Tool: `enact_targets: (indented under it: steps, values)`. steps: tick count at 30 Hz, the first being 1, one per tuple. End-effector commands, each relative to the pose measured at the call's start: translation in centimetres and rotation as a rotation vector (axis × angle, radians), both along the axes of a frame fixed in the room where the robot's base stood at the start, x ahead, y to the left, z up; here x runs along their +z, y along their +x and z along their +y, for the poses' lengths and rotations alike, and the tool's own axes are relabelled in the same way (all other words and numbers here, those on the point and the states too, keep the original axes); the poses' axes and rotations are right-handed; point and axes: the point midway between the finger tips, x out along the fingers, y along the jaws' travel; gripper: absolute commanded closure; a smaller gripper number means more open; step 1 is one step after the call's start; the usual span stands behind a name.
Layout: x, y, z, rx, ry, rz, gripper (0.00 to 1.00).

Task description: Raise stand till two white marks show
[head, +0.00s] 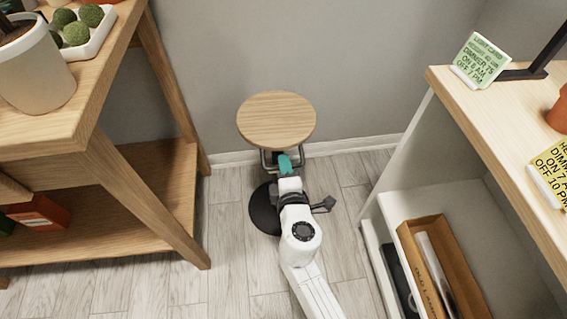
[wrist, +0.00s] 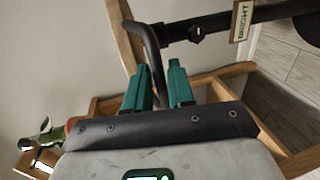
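The stand has a round wooden top (head: 276,120) and a round black base (head: 262,208) on the floor near the wall. In the wrist view its black post (wrist: 275,13) runs across the upper right, with a small knob (wrist: 196,34) and a tag that seems to read HEIGHT (wrist: 241,21). No white mark can be made out on the post. My gripper (head: 285,161) is just below the top's front edge. In the wrist view its teal fingers (wrist: 160,82) are close together around the stand's bent black handle bar (wrist: 155,58), which fills the gap.
A wooden plant table (head: 170,60) with a pot (head: 35,68) and a tray of moss balls (head: 103,32) stands at left. At right, a shelf unit (head: 480,95) holds light cards (head: 482,60) and an open box (head: 408,240).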

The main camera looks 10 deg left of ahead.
Motion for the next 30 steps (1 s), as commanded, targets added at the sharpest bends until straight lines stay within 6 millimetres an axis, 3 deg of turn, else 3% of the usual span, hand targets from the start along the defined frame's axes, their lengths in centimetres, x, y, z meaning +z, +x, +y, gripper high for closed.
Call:
enact_targets:
  steps: [6,16,24,30]
  values:
    - [-0.5,1.9,0.6,0.000,0.001,0.000,0.77]
    - [-0.5,2.2,0.6,0.000,0.001,0.000,0.77]
    - [-0.5,2.2,0.6,0.000,0.001,0.001,1.00]
    - [-0.5,2.2,0.6,0.000,0.001,0.001,1.00]
